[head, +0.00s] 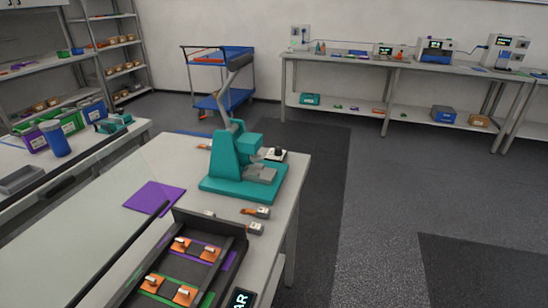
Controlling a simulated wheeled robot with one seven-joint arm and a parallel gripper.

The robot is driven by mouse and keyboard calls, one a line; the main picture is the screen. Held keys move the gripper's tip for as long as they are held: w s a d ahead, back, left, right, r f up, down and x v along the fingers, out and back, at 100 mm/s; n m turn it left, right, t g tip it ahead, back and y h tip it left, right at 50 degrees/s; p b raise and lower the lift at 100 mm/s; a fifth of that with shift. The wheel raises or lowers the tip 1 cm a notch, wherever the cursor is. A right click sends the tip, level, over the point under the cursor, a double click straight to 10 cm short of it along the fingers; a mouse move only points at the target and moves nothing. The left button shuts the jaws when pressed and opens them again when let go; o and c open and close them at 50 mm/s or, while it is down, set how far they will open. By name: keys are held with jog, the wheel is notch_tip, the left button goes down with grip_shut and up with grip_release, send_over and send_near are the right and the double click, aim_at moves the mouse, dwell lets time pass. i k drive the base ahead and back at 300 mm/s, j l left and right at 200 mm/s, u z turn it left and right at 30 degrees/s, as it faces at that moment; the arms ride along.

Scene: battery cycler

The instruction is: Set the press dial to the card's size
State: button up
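A teal press (231,160) with a grey lever raised up and back stands on the bench nearest me, right of the middle. A grey block (260,174) sits on its base. A small white box with a dark round top (274,154) is just behind the press's right side; I cannot tell whether this is the dial. No dial setting can be read. A flat purple sheet (154,197) lies left of the press. I cannot identify a size card. My gripper is not in view.
A dark tray (240,243) holds several orange pieces on purple and green strips. Small orange-and-white pieces (256,212) lie by the bench's right edge. A clear panel stands along the left. A blue cart (220,55) and wall bench (350,62) are behind. Floor at right is open.

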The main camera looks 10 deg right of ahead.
aim_at(279, 152)
jog(key=i+l+u, duration=0.2)
jog(key=l+u, duration=0.15)
jog(key=l, duration=0.7)
jog(key=l+u, duration=0.35)
jog(key=l, duration=0.7)
jog(key=i, duration=0.05)
